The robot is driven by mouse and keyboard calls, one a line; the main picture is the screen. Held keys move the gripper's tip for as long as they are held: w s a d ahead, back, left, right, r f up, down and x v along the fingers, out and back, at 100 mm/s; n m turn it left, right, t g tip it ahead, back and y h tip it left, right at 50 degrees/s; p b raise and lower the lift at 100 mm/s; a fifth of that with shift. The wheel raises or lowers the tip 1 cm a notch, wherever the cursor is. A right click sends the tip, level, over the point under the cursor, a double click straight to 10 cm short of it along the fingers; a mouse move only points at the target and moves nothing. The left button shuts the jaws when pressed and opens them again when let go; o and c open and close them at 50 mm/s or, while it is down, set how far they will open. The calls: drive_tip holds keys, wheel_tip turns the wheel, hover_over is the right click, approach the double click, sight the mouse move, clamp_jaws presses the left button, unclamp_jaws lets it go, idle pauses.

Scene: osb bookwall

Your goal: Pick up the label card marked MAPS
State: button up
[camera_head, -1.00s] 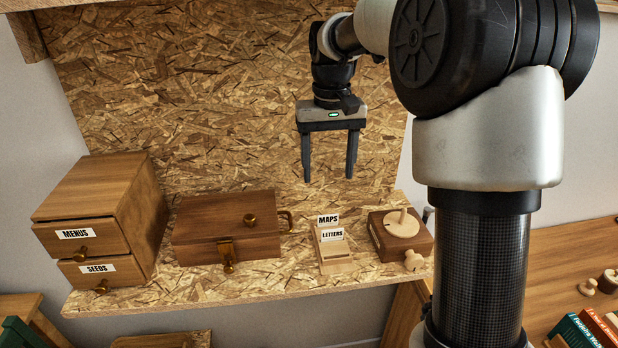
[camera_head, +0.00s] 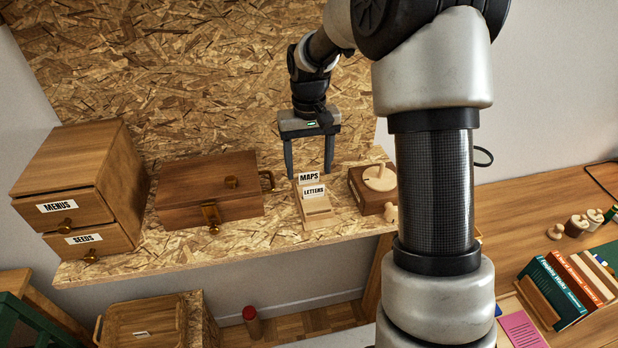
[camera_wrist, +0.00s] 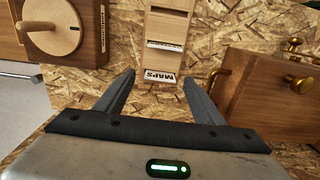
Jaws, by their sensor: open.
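The white MAPS card (camera_head: 309,177) stands at the back of a small stepped wooden holder (camera_head: 318,208) on the shelf. The LETTERS card (camera_head: 314,191) stands in front of it, lower down. My gripper (camera_head: 309,177) is open, its two fingers pointing down around the MAPS card's place in the head view. In the wrist view the MAPS card (camera_wrist: 159,78) lies ahead, between the lines of the two spread fingers (camera_wrist: 157,82). I see no finger touching it. The holder (camera_wrist: 166,24) is beyond it.
A wooden box with brass clasp (camera_head: 208,192) stands left of the holder. A block with a round pale disc (camera_head: 372,187) stands close on the right. A two-drawer cabinet (camera_head: 82,190), marked MENUS and SEEDS, is far left. Bare shelf (camera_head: 240,235) lies in front.

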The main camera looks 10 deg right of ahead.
drive_tip(key=shift+f, duration=0.3)
drive_tip(key=c, duration=1.1)
